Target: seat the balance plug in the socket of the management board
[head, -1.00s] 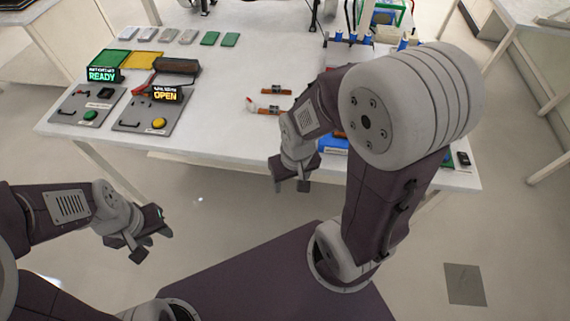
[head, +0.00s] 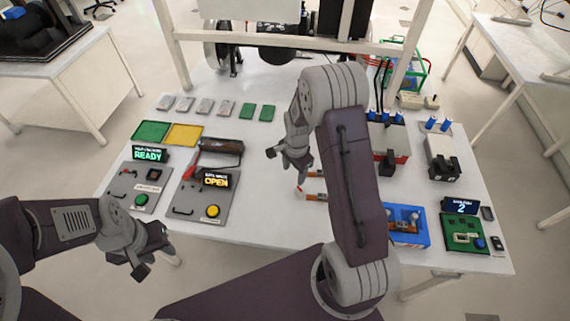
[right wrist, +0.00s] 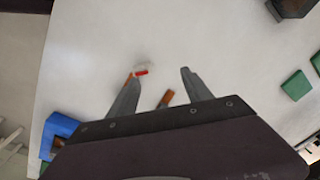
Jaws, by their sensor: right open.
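A green board (head: 463,232) lies at the table's right front, beside a small display reading 2; it looks like the management board, but its socket is too small to make out. A small white and red piece (head: 301,189) lies near orange-brown rods (head: 316,197) at mid-table; it may be the balance plug. It also shows, blurred, in the right wrist view (right wrist: 141,71). My right gripper (head: 287,164) is open and empty above the table, the piece beyond its fingers (right wrist: 160,76). My left gripper (head: 150,254) is open and empty, off the table's front edge.
A blue tray (head: 424,240) stands left of the board, partly behind my right arm. Two grey panels marked READY (head: 125,203) and OPEN (head: 187,219) lie at left. A frame (head: 290,42) crosses the back. The table middle around the cards (head: 247,110) is mostly clear.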

